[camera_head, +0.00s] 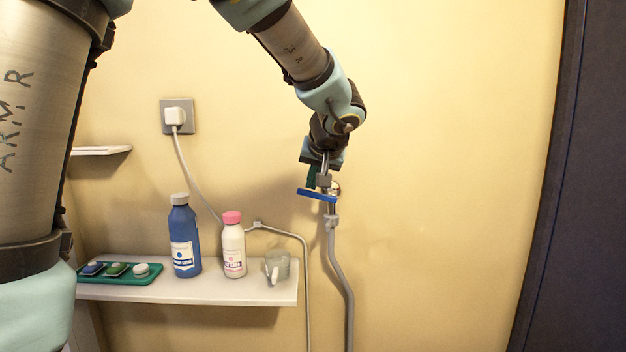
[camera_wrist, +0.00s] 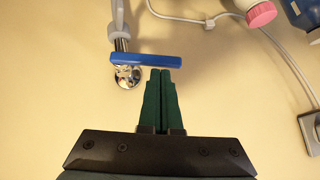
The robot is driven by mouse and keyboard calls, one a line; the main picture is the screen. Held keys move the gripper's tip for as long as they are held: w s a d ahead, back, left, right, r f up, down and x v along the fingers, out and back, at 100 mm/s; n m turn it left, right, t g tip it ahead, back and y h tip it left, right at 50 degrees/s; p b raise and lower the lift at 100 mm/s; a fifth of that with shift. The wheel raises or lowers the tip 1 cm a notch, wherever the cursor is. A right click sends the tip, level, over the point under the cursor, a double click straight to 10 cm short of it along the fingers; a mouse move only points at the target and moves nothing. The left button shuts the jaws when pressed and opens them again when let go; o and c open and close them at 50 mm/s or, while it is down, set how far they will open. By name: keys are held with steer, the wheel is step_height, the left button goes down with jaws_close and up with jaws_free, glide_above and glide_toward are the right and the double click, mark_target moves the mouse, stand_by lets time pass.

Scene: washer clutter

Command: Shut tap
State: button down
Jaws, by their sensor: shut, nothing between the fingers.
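The tap is on the yellow wall, with a blue lever handle (camera_head: 317,195) and a grey hose (camera_head: 341,270) running down from it. In the wrist view the blue handle (camera_wrist: 146,61) lies crosswise in front of the chrome tap body (camera_wrist: 127,75). My gripper (camera_wrist: 164,71) is shut and empty, its green fingers side by side. The fingertips are right at the handle's edge, near its right part in the wrist view; I cannot tell whether they touch. In the head view my gripper (camera_head: 318,180) is just above the handle, and part of the tap is hidden behind it.
A white shelf (camera_head: 215,290) at left holds a blue bottle (camera_head: 184,236), a white bottle with pink cap (camera_head: 233,246), a clear cup (camera_head: 277,267) and a green tray (camera_head: 142,279). A plug (camera_head: 175,116) with cable is above. A dark panel (camera_head: 575,200) stands at right.

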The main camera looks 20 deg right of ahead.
steer(key=shift+f, duration=0.1)
steer(key=b, duration=0.3)
steer(key=a+f+n+h+b, duration=0.1)
steer(key=b, duration=0.2)
steer(key=shift+w+f+g, duration=0.25)
steer(key=shift+g, duration=0.15)
steer(key=shift+h+b, duration=0.3)
steer(key=shift+b, duration=0.1)
steer(key=shift+r, duration=0.25)
